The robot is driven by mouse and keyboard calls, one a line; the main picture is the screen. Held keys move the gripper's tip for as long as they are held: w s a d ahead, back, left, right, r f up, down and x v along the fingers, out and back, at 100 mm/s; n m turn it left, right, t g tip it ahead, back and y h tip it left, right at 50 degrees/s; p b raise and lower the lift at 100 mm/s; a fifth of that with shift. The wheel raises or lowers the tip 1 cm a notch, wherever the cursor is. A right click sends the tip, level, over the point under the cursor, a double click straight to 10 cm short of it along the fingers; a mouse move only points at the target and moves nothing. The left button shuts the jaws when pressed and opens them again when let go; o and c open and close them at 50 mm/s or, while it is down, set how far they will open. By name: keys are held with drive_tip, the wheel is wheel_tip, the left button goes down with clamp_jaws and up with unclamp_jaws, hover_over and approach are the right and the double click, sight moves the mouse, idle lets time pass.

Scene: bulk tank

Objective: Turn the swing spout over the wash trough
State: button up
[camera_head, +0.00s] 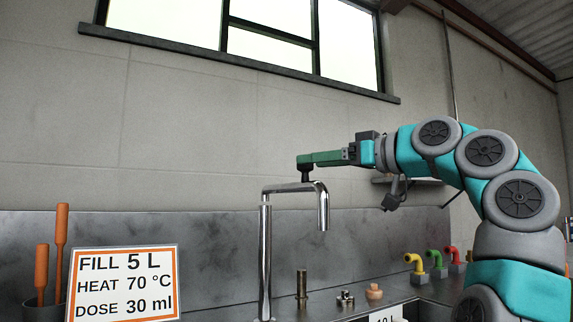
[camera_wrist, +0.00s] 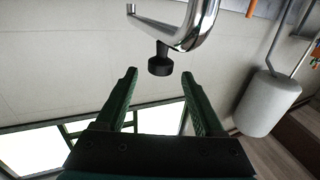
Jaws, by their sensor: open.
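The swing spout (camera_head: 292,187) is a chrome tube on an upright pipe (camera_head: 265,262). Its arm points right and its outlet bends down. A black knob (camera_head: 305,173) stands on the arm. My gripper (camera_head: 302,159) is level at the knob's top, coming from the right. In the wrist view, my gripper (camera_wrist: 158,76) has its two green fingers apart, with the knob (camera_wrist: 160,66) between or just past their tips and the chrome spout (camera_wrist: 185,28) beyond. I cannot tell if they touch. The wash trough is not clearly seen; a dark opening (camera_head: 428,309) shows low at right.
A sign (camera_head: 123,283) and orange-handled tools (camera_head: 61,235) stand at left. Yellow (camera_head: 414,262), green (camera_head: 435,257) and red (camera_head: 453,252) bent taps are at right. A white cylinder (camera_wrist: 268,104) shows in the wrist view. The wall behind the spout is bare.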

drive_tip(key=p+x, duration=0.1)
drive_tip(key=x, duration=0.5)
drive_tip(key=shift+w+a, duration=0.2)
drive_tip(key=shift+a, duration=0.05)
clamp_jaws()
idle(1.2)
